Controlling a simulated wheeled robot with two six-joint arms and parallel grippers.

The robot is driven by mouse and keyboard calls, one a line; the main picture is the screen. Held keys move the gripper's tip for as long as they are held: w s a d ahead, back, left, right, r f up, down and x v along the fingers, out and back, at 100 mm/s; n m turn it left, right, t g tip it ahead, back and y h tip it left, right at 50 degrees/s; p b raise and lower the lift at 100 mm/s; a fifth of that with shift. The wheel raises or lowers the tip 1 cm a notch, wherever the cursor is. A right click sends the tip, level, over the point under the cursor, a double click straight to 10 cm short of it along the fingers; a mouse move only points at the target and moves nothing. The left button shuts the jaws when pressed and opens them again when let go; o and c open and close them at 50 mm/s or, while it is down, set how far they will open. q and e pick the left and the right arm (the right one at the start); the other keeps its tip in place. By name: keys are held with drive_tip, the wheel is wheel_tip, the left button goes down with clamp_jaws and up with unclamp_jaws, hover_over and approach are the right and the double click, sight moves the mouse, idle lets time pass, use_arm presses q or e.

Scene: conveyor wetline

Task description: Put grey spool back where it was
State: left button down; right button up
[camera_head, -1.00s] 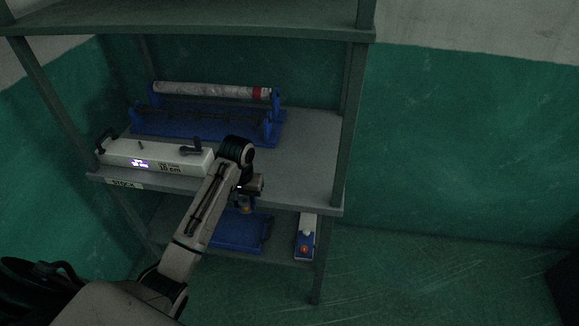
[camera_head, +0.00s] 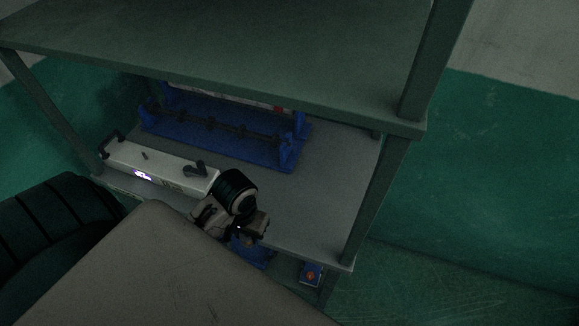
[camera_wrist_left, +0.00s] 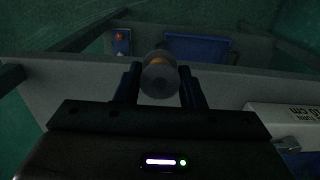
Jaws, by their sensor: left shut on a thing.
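My left gripper (camera_head: 250,234) is in front of the middle shelf's front edge, to the right of the white device. In the left wrist view its two dark fingers (camera_wrist_left: 160,88) are shut on the grey spool (camera_wrist_left: 158,78), a round, dull grey piece seen end-on with an orange-brown part behind it. The spool is held near the shelf edge, and I cannot tell whether it touches anything else. In the head view the spool is too dark and small to make out clearly. My right gripper is in neither view.
The middle shelf (camera_head: 318,205) has bare room at its right. A blue stand (camera_head: 215,145) is behind, with a white device (camera_head: 150,168) at front left. A blue tray (camera_wrist_left: 200,48) and a small box with an orange mark (camera_head: 311,274) are lower down. The upper shelf (camera_head: 230,40) overhangs.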

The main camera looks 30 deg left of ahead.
use_arm(q)
drive_tip(key=w, duration=0.2)
drive_tip(key=w+d+p, duration=0.1)
drive_tip(key=w, duration=0.1)
drive_tip(key=w+p, duration=0.1)
drive_tip(key=w, duration=0.2)
drive_tip(key=shift+d, duration=0.15)
drive_tip(key=w, duration=0.1)
drive_tip(key=w+p, duration=0.1)
drive_tip(key=w, duration=0.1)
drive_tip(key=w+f, duration=0.1)
drive_tip(key=w, duration=0.1)
drive_tip(key=shift+w+d+p, duration=0.25)
drive_tip(key=shift+p, duration=0.05)
drive_tip(key=shift+w+d+f, duration=0.1)
drive_tip(key=shift+w, duration=0.4)
drive_tip(key=shift+w+f+p, duration=0.1)
drive_tip(key=shift+w+p, duration=0.25)
drive_tip(key=shift+p, duration=0.1)
wheel_tip(320, 180, down, 2)
drive_tip(key=shift+f+p, duration=0.25)
drive_tip(key=shift+p, duration=0.35)
drive_tip(key=shift+f, duration=0.5)
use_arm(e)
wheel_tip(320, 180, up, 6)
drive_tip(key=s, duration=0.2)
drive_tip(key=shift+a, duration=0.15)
